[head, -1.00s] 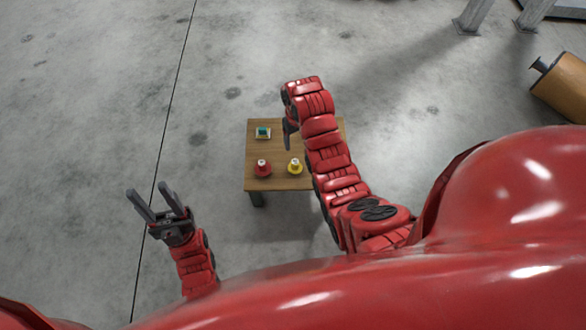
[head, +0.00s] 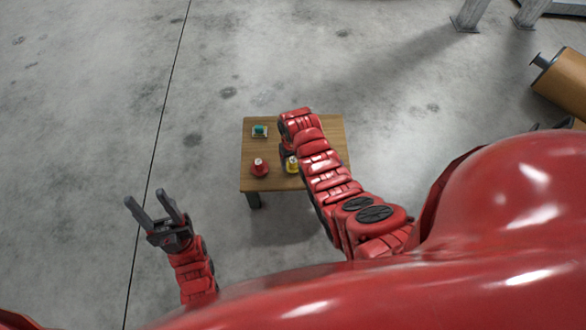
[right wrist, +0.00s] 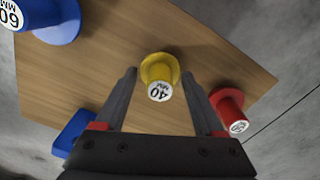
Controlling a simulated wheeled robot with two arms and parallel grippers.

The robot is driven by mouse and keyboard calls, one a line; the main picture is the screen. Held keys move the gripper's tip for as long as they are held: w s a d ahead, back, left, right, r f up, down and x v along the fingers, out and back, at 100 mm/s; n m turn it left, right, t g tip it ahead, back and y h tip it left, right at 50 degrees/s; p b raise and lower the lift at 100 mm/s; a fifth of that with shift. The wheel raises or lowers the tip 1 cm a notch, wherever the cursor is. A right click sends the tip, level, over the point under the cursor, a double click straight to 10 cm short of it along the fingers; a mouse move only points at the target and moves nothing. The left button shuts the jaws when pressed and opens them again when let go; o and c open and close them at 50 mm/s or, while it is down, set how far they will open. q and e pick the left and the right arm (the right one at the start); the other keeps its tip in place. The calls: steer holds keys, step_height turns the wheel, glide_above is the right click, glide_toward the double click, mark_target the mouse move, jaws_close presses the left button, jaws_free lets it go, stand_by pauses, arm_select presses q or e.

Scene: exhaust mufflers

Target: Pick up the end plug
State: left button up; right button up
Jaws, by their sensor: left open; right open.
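A yellow end plug (head: 292,168) marked 40 MM stands near the front edge of the small wooden table (head: 331,133); my right arm partly covers it in the head view. In the right wrist view the yellow plug (right wrist: 158,82) appears between the fingertips of my right gripper (right wrist: 161,72), which is open and empty above it. I cannot tell the remaining height. A red plug (head: 259,167) stands to its left in the head view and shows at right in the wrist view (right wrist: 228,108). My left gripper (head: 153,204) is open and empty, left of the table.
A blue plug (right wrist: 55,22) marked 60 and a blue block (right wrist: 72,134) show in the right wrist view. A tan muffler (head: 566,82) lies far right. Floor left of the table is clear.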

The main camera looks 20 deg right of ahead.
jaws_close()
stand_by(0.3)
stand_by(0.3)
